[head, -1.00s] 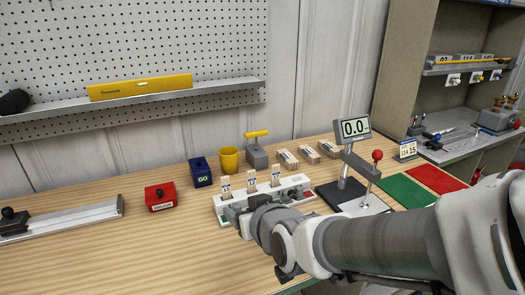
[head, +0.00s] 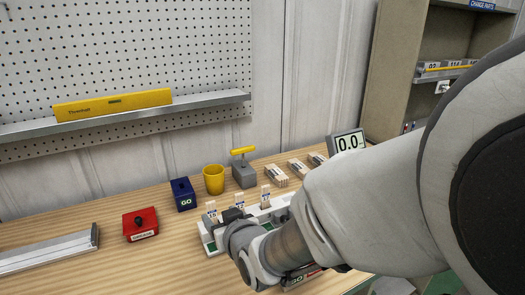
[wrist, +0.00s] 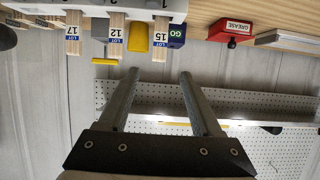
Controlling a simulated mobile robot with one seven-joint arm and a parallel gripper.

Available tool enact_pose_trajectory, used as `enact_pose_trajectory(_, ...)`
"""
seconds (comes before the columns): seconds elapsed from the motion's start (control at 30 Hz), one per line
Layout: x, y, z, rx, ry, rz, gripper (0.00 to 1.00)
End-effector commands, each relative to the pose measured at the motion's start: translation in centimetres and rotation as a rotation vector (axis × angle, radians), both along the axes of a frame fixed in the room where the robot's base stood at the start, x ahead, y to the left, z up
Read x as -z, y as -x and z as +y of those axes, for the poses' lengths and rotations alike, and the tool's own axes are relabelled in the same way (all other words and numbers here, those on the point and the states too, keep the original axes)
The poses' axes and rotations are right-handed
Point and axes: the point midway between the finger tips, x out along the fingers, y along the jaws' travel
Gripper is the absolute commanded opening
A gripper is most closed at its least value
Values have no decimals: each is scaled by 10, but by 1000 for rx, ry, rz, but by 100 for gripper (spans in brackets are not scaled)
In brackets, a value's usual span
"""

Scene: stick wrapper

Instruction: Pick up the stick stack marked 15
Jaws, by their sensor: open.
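Three thin wooden stick stacks stand upright in a white rack (head: 207,240). In the wrist view, which is upside down, their blue-and-white labels read 15 (wrist: 161,40), 12 (wrist: 116,34) and 17 (wrist: 73,38). The 15 stack is the leftmost in the head view (head: 211,210). My gripper (wrist: 158,74) is open and empty. Its two fingers point toward the rack, and the 15 stack lines up between the fingertips, apart from them in the picture. In the head view my arm hides the fingers and part of the rack.
Behind the rack stand a blue GO box (head: 183,195), a yellow cup (head: 213,180) and a grey block with a yellow handle (head: 244,172). A red box (head: 140,224) is to the left. Loose stick bundles (head: 276,175) and a 0.0 display (head: 348,143) are to the right.

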Motion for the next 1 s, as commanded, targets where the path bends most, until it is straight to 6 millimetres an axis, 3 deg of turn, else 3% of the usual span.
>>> enact_pose_trajectory(0.4,28,-52,32,-1,3,1,66)
enact_pose_trajectory(0.77,37,-71,43,-1,2,0,66)
enact_pose_trajectory(1.0,50,-96,57,-1,3,1,66)
